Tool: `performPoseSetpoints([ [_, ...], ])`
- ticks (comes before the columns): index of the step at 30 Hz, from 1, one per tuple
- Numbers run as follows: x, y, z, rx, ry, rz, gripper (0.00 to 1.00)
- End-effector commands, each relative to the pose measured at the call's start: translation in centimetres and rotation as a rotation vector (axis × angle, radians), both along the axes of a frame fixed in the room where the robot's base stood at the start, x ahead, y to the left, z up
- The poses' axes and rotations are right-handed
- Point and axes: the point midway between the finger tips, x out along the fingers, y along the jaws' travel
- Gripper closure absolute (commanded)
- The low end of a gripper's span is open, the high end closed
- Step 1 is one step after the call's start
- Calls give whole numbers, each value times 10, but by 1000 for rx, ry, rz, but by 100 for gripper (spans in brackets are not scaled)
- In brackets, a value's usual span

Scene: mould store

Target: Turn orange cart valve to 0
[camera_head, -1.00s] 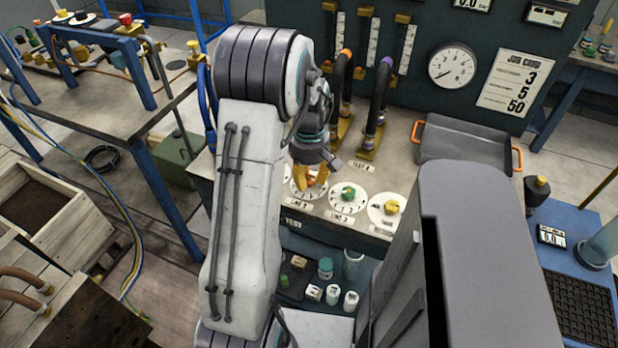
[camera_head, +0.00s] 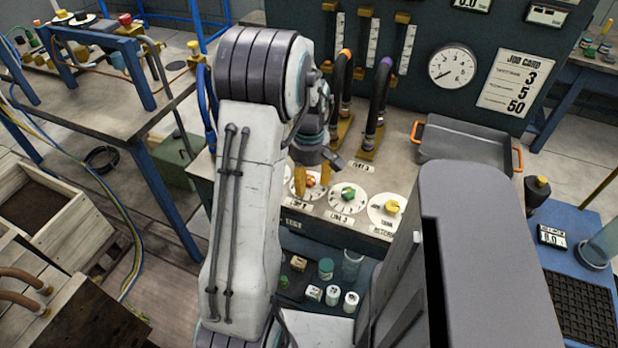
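The orange valve knob (camera_head: 310,182) sits on a round white numbered dial (camera_head: 296,190) at the left of a row of three on the bench front. My gripper (camera_head: 312,178) comes down over this dial. Its orange fingers stand apart, one on each side of the knob, with a gap visible around it. Where the knob's pointer stands on the scale cannot be read. The small display (camera_head: 551,236) at the right seems to read 0.0.
A green knob (camera_head: 348,193) and a yellow knob (camera_head: 392,207) stand on dials close to the right. Black hoses (camera_head: 380,95) rise behind. A grey tray (camera_head: 465,145) lies right of them. Small jars (camera_head: 332,294) stand below the bench front.

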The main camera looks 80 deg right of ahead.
Motion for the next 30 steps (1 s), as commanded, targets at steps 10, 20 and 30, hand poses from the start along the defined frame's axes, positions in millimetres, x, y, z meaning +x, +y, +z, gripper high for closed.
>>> performPoseSetpoints([
  [10, 0, -2, 2, -6, 0, 0, 44],
  [20, 0, -3, 34, -12, 0, 0, 44],
  [30, 0, -2, 91, -9, 1, 0, 44],
])
